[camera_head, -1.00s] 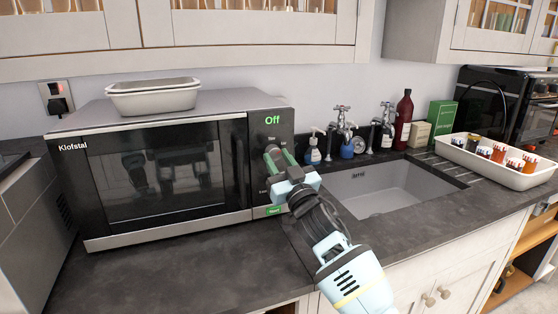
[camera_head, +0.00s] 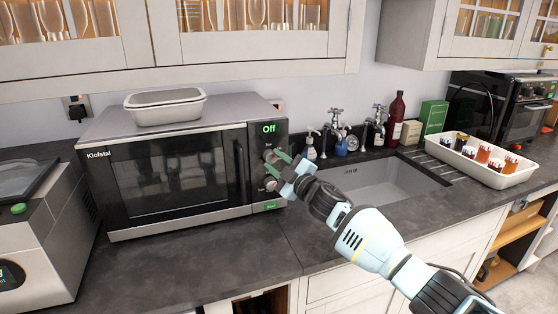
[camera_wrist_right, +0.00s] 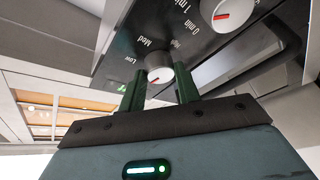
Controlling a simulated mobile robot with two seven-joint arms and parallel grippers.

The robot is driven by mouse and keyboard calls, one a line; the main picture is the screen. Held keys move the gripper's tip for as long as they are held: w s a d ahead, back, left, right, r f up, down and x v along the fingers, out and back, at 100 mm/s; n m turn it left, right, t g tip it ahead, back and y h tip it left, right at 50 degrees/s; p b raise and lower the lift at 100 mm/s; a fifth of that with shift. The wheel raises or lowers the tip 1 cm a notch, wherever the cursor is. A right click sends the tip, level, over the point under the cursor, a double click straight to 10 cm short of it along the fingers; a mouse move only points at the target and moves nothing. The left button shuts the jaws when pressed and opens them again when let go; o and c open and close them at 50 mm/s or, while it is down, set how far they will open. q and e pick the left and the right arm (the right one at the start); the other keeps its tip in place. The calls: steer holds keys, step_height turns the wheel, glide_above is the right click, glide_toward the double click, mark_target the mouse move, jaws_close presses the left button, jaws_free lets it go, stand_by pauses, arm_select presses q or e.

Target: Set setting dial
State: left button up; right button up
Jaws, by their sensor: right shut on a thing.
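The microwave (camera_head: 165,170) stands on the counter with a dark control panel at its right end. Its display (camera_head: 269,128) reads "Off". In the right wrist view, a round pale setting dial (camera_wrist_right: 160,75) with a red mark sits between the green fingertips, beside the words "Low" and "Med". My right gripper (camera_head: 272,162), also in the wrist view (camera_wrist_right: 160,88), is shut on this dial. In the head view the gripper largely hides it. A second dial (camera_head: 271,184) shows below the gripper; it also shows in the wrist view (camera_wrist_right: 228,12) near minute markings. My left gripper is out of view.
A green button (camera_head: 270,205) is low on the panel. To the right are the sink (camera_head: 380,185), taps, bottles and a white tray (camera_head: 490,177) of small jars. The front counter is clear.

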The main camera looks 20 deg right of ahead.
steer(key=shift+r+n+g, duration=0.3)
steer(key=shift+r+n, duration=0.05)
steer(key=shift+n, duration=0.35)
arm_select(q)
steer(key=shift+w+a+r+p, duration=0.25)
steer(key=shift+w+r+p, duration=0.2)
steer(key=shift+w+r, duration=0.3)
arm_select(e)
steer(key=shift+f+n, duration=0.15)
steer(key=shift+n, duration=0.45)
steer(key=shift+g, duration=0.3)
steer(key=shift+f, duration=0.1)
steer(key=o, duration=1)
steer(key=shift+c, duration=0.2)
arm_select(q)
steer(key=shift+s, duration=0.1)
arm_select(e)
steer(key=shift+s+d, duration=0.1)
steer(key=shift+s+d+f, duration=0.1)
steer(key=shift+s+d, duration=0.15)
steer(key=shift+s, duration=0.25)
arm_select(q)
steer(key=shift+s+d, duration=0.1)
arm_select(e)
steer(key=v, duration=0.6)
steer(key=shift+s, duration=0.2)
